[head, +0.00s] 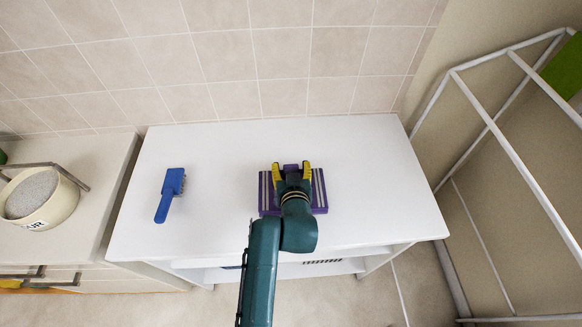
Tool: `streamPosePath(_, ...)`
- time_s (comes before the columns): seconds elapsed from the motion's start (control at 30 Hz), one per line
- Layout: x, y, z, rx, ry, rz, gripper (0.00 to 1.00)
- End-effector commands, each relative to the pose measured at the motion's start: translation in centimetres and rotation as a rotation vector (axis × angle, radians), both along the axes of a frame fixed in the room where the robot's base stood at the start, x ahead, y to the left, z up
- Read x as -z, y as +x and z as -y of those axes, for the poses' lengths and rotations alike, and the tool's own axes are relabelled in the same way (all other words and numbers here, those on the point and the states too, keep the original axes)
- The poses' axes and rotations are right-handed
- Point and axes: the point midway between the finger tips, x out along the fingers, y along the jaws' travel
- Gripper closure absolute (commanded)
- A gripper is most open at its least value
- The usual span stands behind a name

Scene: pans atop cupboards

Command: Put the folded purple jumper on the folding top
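The folded purple jumper (265,200), with pale stripes, lies flat in the middle of the white top (220,215) in the head view. My gripper (291,170) is over the jumper, and my wrist hides its middle and part of its front edge. The yellow fingertips are spread apart, with purple showing between them. I cannot tell whether the fingers touch the jumper.
A blue brush (170,194) lies on the top to the left. A grey-filled cream bowl (42,210) stands on the cupboard at the far left. A white metal rack (490,122) stands at the right. The right part of the top is clear.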

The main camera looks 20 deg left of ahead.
Motion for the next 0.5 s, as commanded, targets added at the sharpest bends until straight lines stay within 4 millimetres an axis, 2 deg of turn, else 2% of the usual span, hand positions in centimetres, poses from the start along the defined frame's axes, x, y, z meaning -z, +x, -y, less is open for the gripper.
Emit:
streamPosePath(0.27,-0.4,-0.4,0.2,0.0,0.0,-0.001,0.35)
streamPosePath(0.37,-0.9,-1.7,1.0,0.001,0.0,0.0,0.35)
streamPosePath(0.5,-2.3,-4.6,2.5,0.001,0.0,0.0,0.35)
